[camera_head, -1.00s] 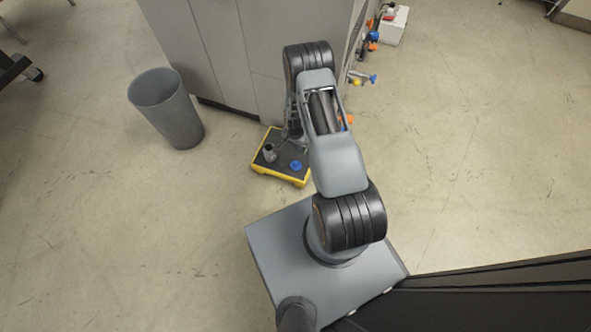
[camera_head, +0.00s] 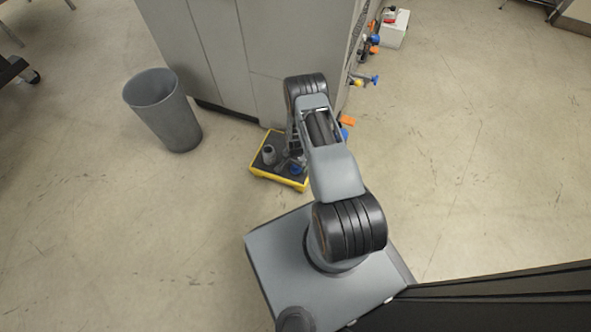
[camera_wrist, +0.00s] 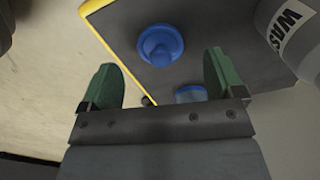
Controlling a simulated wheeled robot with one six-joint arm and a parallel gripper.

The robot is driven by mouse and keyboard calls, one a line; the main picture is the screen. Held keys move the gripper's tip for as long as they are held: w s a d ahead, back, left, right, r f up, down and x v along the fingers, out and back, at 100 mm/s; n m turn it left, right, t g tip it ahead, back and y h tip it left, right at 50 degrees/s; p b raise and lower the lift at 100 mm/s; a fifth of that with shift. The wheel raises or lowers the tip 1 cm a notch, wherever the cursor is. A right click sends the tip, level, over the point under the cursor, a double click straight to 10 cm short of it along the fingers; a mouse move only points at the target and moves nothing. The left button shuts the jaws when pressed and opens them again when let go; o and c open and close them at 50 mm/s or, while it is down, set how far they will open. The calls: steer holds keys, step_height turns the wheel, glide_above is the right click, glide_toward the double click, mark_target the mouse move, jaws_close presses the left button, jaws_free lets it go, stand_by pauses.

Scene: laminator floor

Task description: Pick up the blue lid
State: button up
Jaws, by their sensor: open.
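A round blue lid (camera_wrist: 160,45) with a raised middle lies on a dark tray with a yellow rim (camera_wrist: 110,50). In the head view the lid (camera_head: 297,169) shows near the tray's front right, partly behind my gripper (camera_head: 296,152). In the wrist view my gripper (camera_wrist: 162,78) is open and empty. Its two green fingertips point toward the tray, with the lid beyond them and between their lines. A second blue piece (camera_wrist: 190,93) is partly hidden by the gripper's body; I cannot tell what it is.
A grey bottle (camera_head: 268,154) stands on the tray; its lettering begins "WAS" in the wrist view (camera_wrist: 292,35). A grey bin (camera_head: 165,112) stands left of the tray. A large grey cabinet (camera_head: 215,60) rises behind it. Orange (camera_head: 347,121) and blue parts are at its right.

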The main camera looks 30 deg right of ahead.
mark_target(296, 167)
step_height(296, 167, down, 4)
steer(key=shift+r+b, duration=0.25)
steer(key=shift+b, duration=0.4)
steer(key=shift+c, duration=0.3)
steer(key=c, duration=0.9)
steer(key=shift+r, duration=0.2)
steer(key=shift+c, duration=0.2)
